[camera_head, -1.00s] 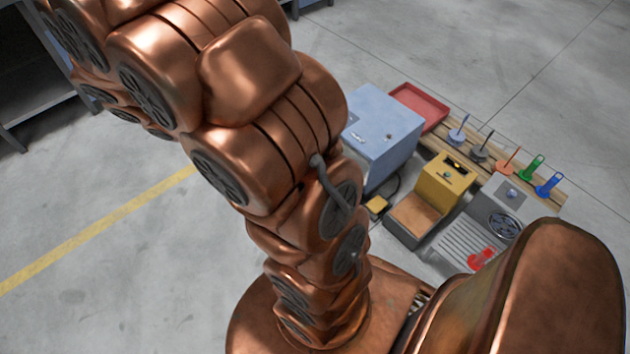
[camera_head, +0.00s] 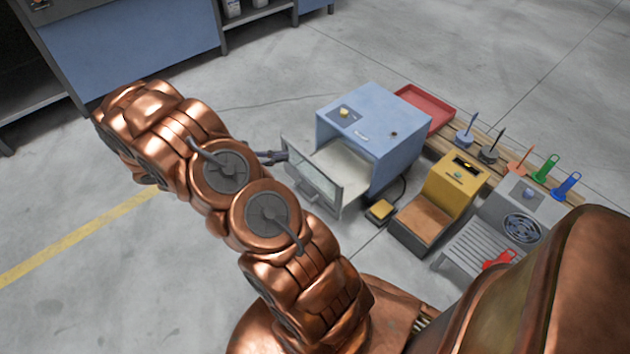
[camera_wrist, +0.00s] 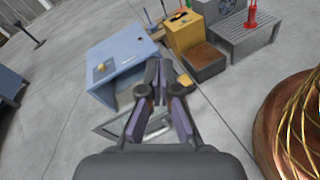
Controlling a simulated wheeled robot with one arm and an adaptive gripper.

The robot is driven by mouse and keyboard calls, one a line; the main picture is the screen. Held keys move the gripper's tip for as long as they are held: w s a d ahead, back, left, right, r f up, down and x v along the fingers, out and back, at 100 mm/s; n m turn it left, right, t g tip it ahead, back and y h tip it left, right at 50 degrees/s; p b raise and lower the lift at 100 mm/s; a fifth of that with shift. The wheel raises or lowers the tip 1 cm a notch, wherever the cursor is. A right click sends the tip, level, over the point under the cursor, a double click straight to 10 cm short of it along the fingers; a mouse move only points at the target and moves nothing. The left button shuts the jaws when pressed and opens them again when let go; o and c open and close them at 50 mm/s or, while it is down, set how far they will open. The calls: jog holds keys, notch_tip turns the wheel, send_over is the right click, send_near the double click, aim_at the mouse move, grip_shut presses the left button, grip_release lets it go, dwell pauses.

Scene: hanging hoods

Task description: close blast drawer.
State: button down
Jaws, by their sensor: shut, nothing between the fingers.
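The blast cabinet is a blue box (camera_head: 385,125) on the floor; it also shows in the wrist view (camera_wrist: 118,62). Its pale drawer (camera_head: 348,160) stands out of the near-left side, with a framed glass front (camera_head: 313,180). The glass front shows in the wrist view (camera_wrist: 112,128), partly hidden behind my fingers. My gripper (camera_head: 280,156) is just left of the front's upper left edge in the head view. In the wrist view my gripper (camera_wrist: 159,70) has its fingertips together, with nothing held. I cannot tell whether it touches the drawer front.
A yellow and brown unit (camera_head: 440,205) and a small yellow pedal (camera_head: 380,210) stand right of the cabinet. A grey slatted bench unit (camera_head: 480,245) is further right. A red tray (camera_head: 425,105) lies behind. The floor on the left is clear.

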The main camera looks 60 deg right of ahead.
notch_tip(320, 180, down, 13)
jog(key=w+d+n+t+h+b, duration=0.1)
jog(key=w+d+n+h+b, duration=0.2)
jog(key=b, duration=0.1)
jog(key=n+t+h+b, duration=0.1)
jog(key=n+t+b, duration=0.2)
jog(key=n+b, duration=0.1)
send_near(321, 171)
jog(key=b+x, duration=0.4)
jog(key=x, duration=0.3)
jog(key=shift+w+d, duration=0.1)
